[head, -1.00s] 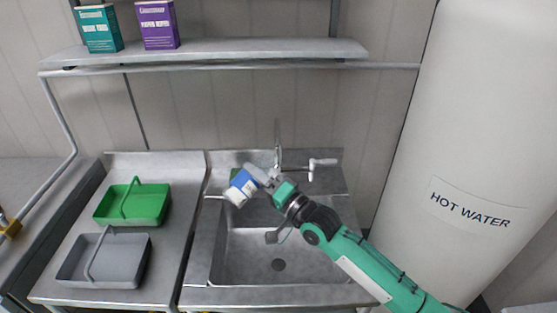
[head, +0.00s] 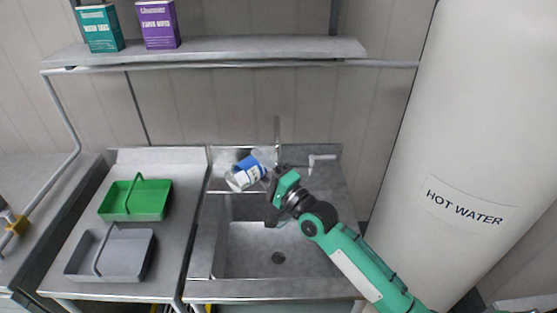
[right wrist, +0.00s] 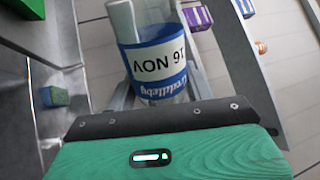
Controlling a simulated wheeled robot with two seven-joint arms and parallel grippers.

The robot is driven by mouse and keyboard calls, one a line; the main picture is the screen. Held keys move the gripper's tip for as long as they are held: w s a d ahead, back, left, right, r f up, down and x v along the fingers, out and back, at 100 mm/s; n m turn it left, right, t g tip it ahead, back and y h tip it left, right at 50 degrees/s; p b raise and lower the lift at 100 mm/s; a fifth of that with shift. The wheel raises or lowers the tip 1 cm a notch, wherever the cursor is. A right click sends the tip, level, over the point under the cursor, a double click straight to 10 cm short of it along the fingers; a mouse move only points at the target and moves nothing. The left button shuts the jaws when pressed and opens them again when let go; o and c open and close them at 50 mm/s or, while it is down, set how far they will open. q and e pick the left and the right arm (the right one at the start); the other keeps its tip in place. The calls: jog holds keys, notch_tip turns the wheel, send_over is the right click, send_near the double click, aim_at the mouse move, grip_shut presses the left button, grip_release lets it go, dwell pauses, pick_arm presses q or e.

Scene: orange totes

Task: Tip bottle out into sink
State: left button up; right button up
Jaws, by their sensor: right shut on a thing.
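The bottle (head: 246,170) is clear, with a blue and white label. It is tilted in the head view, over the back left of the sink (head: 240,262). In the right wrist view the bottle (right wrist: 155,65) shows its label upside down, reading "16 NOV". My right gripper (head: 268,174) is shut on the bottle; its fingers show on both sides of it in the right wrist view (right wrist: 158,95). I cannot tell whether anything is inside the bottle or flowing out. My left gripper is not in view.
A tap (head: 277,135) stands behind the sink. A green basket (head: 150,208) and a grey basket (head: 130,262) sit on the left drainboard. A shelf (head: 250,47) holds two boxes. A hot water tank (head: 455,120) stands right. A green sponge (right wrist: 55,96) shows in the wrist view.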

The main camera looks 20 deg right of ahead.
jog(key=shift+r+m+p, duration=0.3)
jog(key=shift+m+p, duration=0.2)
jog(key=shift+d+r+m+t+h+p, duration=0.1)
jog(key=shift+r+m+t+h+p, duration=0.25)
jog(key=shift+m+p, duration=0.4)
jog(key=shift+s+a+m+p, duration=0.15)
jog(key=shift+a+m+p, duration=0.1)
jog(key=shift+a+p, duration=0.05)
jog(key=shift+r+m+h+p, duration=0.2)
jog(key=shift+m+h+p, duration=0.05)
jog(key=shift+m+p, duration=0.15)
jog(key=shift+r+m+h+p, duration=0.3)
jog(key=shift+m+h+p, duration=0.1)
jog(key=shift+m+p, duration=0.35)
